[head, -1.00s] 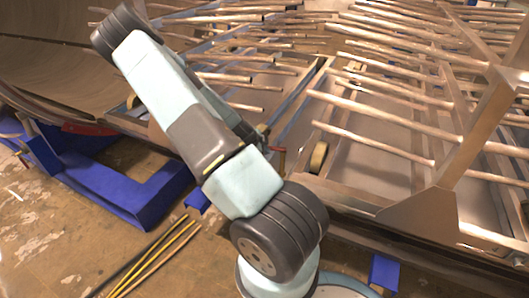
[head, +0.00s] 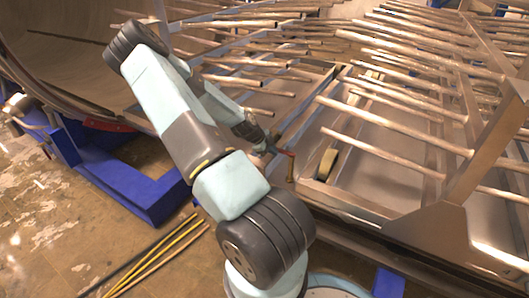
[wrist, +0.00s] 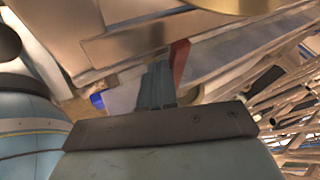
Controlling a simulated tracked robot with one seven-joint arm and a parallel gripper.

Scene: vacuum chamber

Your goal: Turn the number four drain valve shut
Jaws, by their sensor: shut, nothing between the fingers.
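A red valve handle (head: 290,166) hangs at the near edge of the metal frame in the head view. It is a narrow red lever, and no number is legible on it. My gripper (head: 268,146) is just left of it, at the end of my arm. In the wrist view the red handle (wrist: 180,60) stands just beyond and right of my fingertips (wrist: 158,68). The fingers are shut together with nothing between them. I cannot tell whether they touch the handle. The valve body is mostly hidden.
Racks of copper-coloured pipes (head: 380,125) fill the frame behind and right. A yellowish wheel (head: 327,160) sits right of the handle. A blue support (head: 130,185) stands at left. Yellow and black rods (head: 160,255) lie on the floor, which is open at lower left.

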